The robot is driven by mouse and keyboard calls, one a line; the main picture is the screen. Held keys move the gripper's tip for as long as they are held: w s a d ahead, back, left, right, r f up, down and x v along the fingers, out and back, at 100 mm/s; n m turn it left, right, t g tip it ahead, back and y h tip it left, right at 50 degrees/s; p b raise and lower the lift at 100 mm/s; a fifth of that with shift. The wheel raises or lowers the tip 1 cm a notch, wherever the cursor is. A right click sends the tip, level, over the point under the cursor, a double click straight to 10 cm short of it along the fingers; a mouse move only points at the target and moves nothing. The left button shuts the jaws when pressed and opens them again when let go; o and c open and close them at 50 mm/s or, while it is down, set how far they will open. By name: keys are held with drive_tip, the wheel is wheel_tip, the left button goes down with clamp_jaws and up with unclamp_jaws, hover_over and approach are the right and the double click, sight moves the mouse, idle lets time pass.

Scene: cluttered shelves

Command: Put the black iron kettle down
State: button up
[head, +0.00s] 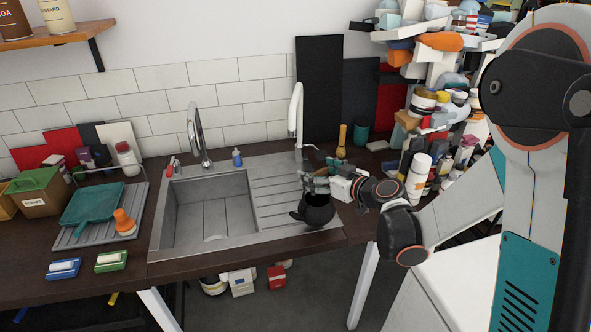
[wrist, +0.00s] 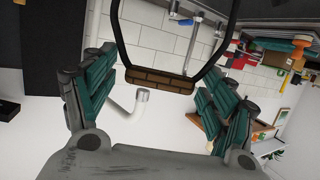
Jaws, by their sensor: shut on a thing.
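The black iron kettle (head: 318,210) is in the head view, over the front right corner of the sink's ribbed drainboard (head: 275,195). It looks upright, with its spout to the left. I cannot tell whether its base touches the surface. My gripper (head: 318,181) is just above the kettle, shut on its handle, reaching in from the right. In the wrist view, the black handle (wrist: 162,84) with its brown grip section shows between the teal fingers of my gripper (wrist: 155,105). The kettle's body is not clearly seen there.
The empty sink basin (head: 210,210) lies left of the drainboard, with a white tap (head: 296,115) behind. Stacked bottles and boxes (head: 430,150) crowd the right. The counter's front edge is close to the kettle.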

drive_tip(key=b+x, duration=0.3)
drive_tip(key=x, duration=0.8)
drive_tip(key=shift+w+a, duration=0.25)
drive_tip(key=shift+f+b, duration=0.25)
drive_tip(key=shift+b, duration=0.1)
drive_tip(key=o, duration=2)
drive_tip(key=shift+o, duration=0.2)
